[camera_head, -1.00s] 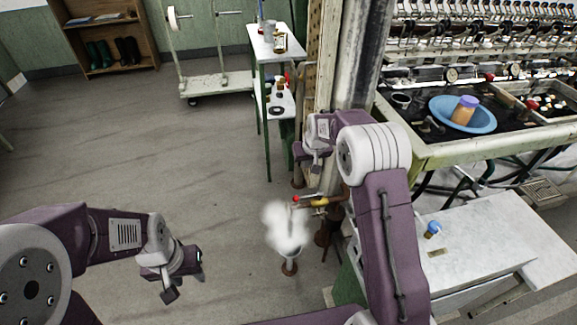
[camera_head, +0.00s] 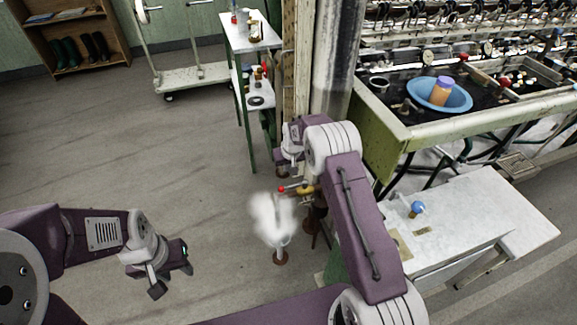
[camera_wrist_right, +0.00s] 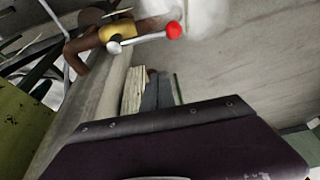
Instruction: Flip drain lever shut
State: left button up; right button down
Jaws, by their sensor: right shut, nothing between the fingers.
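The drain lever (camera_head: 282,189) has a red ball tip and sits on a brass valve (camera_head: 303,190) with rusty pipework, low beside the post. It points left from the valve in the head view. In the right wrist view the silver lever with its red ball (camera_wrist_right: 173,30) and the brass valve (camera_wrist_right: 117,30) are at the top. White steam (camera_head: 270,214) hangs at the lever and partly veils it. My right gripper (camera_head: 287,163) is shut and empty, just above and apart from the lever. My left gripper (camera_head: 171,279) is open and empty over bare floor.
A worn post (camera_head: 333,60) rises behind my right arm. The reeling bench (camera_head: 440,130) and a white slab table (camera_head: 465,220) are at right. A shelf stand (camera_head: 250,45) is behind. Floor at left is clear.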

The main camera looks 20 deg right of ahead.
aim_at(293, 186)
jog(key=shift+s+f, duration=0.45)
jog(key=shift+f, duration=0.3)
jog(key=shift+s+f, duration=0.4)
jog(key=shift+f, duration=0.4)
jog(key=shift+s+f, duration=0.45)
jog(key=shift+f, duration=0.3)
